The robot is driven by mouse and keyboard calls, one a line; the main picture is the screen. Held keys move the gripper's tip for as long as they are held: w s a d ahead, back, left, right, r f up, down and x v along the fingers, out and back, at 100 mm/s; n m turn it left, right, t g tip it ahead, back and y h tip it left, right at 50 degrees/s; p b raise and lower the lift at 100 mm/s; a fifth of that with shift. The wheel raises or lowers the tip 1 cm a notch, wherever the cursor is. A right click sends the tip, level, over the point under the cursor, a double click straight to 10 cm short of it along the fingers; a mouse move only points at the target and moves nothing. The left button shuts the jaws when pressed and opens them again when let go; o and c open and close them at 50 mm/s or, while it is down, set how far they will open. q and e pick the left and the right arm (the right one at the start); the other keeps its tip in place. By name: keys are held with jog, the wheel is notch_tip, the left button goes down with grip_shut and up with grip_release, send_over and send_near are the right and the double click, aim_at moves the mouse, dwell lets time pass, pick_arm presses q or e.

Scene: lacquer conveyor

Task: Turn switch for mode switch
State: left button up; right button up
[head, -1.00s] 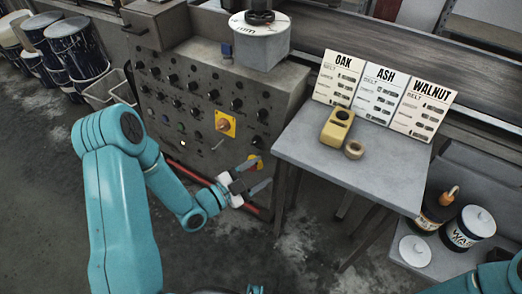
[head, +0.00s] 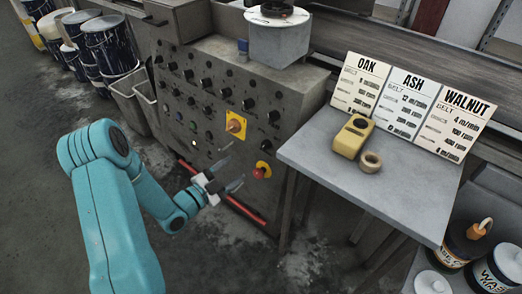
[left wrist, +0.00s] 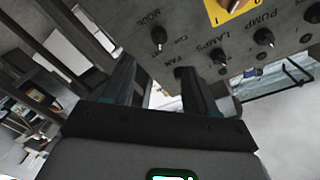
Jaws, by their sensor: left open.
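The mode switch (left wrist: 158,38) is a small dark knob on the grey panel, just under its "MODE" label in the left wrist view. A short position label is beside it. I cannot pick it out surely in the head view. My left gripper (head: 232,172) is open and empty in front of the lower part of the control panel (head: 222,72). In the left wrist view my left gripper (left wrist: 155,65) has its fingers apart below the mode switch, with no visible contact. My right gripper is out of view.
Knobs for fan, lamps (left wrist: 220,58) and pump (left wrist: 265,38) are close by. A red mushroom button (head: 260,172) and an orange knob on a yellow plate (head: 235,126) are near the gripper. A grey table (head: 385,185) with OAK, ASH and WALNUT cards stands at right.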

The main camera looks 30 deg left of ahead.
aim_at(262, 148)
pick_arm(q)
jog(key=w, duration=0.4)
jog(key=w+d, duration=0.1)
jog(key=w, duration=0.3)
jog(key=w+d, duration=0.1)
jog(key=w, duration=0.3)
jog(key=shift+d, duration=0.1)
jog(key=c, duration=1)
